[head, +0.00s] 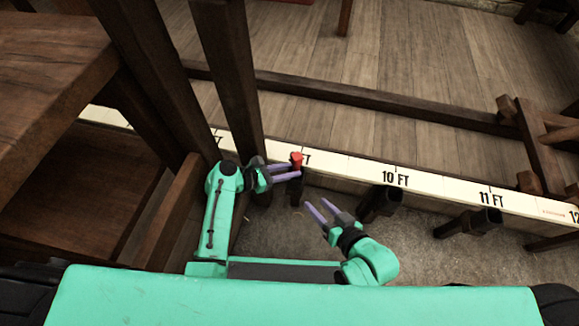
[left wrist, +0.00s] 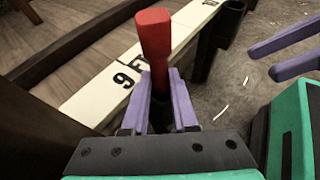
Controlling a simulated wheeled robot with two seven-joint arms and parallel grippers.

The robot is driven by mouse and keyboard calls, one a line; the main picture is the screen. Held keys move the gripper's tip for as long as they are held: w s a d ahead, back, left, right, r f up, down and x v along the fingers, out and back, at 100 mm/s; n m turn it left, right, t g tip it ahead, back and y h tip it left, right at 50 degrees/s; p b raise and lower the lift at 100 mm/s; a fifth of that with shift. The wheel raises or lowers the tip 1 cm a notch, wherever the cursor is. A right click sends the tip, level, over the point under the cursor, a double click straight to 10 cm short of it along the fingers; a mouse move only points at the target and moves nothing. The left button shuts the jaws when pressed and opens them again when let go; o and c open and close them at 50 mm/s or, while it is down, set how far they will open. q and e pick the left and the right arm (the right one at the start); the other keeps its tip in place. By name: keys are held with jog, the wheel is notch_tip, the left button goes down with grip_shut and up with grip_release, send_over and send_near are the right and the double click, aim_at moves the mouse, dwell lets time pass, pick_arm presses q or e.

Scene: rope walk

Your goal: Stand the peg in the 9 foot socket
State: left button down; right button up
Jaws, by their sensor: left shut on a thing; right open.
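The red peg (head: 296,160) is close to upright, with its wide head up. My left gripper (head: 293,171) is shut on it; in the left wrist view the peg (left wrist: 154,45) rises between the purple fingers (left wrist: 160,103). The dark 9 foot socket (head: 295,192) shows just below the peg, beside the white measuring board (head: 340,166). The fingers hide the peg's lower end, so I cannot tell whether it is inside the socket. My right gripper (head: 326,208) is open and empty, to the right of that socket.
Further dark sockets stand along the board at 10 FT (head: 380,201) and 11 FT (head: 468,223). Dark wooden posts (head: 229,80) rise close to my left arm. A wooden bench (head: 50,60) fills the left side. The gravel strip in front of the board is mostly clear.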

pick_arm(q)
jog(key=shift+f, duration=0.35)
jog(key=c, duration=0.6)
grip_release()
